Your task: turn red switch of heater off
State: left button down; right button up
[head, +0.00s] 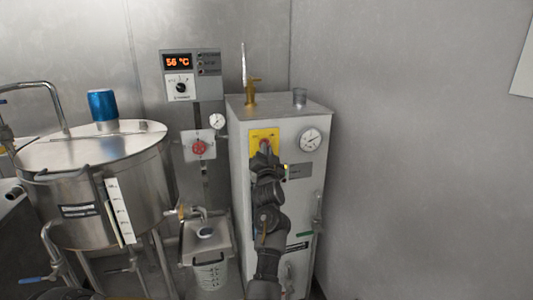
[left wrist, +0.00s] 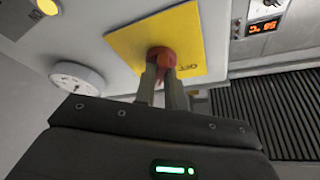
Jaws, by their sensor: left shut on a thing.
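The heater (head: 240,160) is a tall white cabinet against the back wall. Its red switch (left wrist: 161,57) sits on a yellow plate (left wrist: 188,40) on the front panel; the plate also shows in the head view (head: 257,134). My left gripper (head: 265,150) reaches up in front of the heater and hides most of the switch in the head view. In the left wrist view the two fingers of my left gripper (left wrist: 160,75) are shut on the red switch, one on each side. The letters "OFF" show on the plate beside the switch. My right gripper is not in view.
A round gauge (head: 310,140) is right of the switch plate. A small sink (head: 185,250) stands between.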

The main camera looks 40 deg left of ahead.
pick_arm(q)
jog(key=shift+w+d+r+n+g+y+b, duration=0.15)
jog(key=shift+n+g+y+b, duration=1.2)
jog(key=shift+n, duration=2.5)
jog(key=shift+w+d+n+g+y+b, duration=0.15)
jog(key=shift+n+g+y+b, duration=0.9)
jog(key=shift+n, duration=2.85)
jog(key=shift+w+r+n+g+y+b, duration=0.15)
jog(key=shift+n+g+y+b, duration=0.35)
jog(key=shift+n+g+b, duration=1.7)
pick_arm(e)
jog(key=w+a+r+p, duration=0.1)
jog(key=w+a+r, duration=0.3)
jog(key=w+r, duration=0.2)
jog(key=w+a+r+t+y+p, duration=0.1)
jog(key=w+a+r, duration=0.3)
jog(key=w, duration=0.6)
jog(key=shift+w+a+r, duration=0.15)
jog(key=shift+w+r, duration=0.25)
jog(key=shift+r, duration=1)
pick_arm(q)
jog(key=n, duration=0.3)
jog(key=shift+f, duration=0.1)
jog(key=c, duration=1.5)
grip_release()
jog(key=shift+a, duration=0.1)
jog(key=shift+o, duration=0.2)
jog(key=shift+f, duration=0.1)
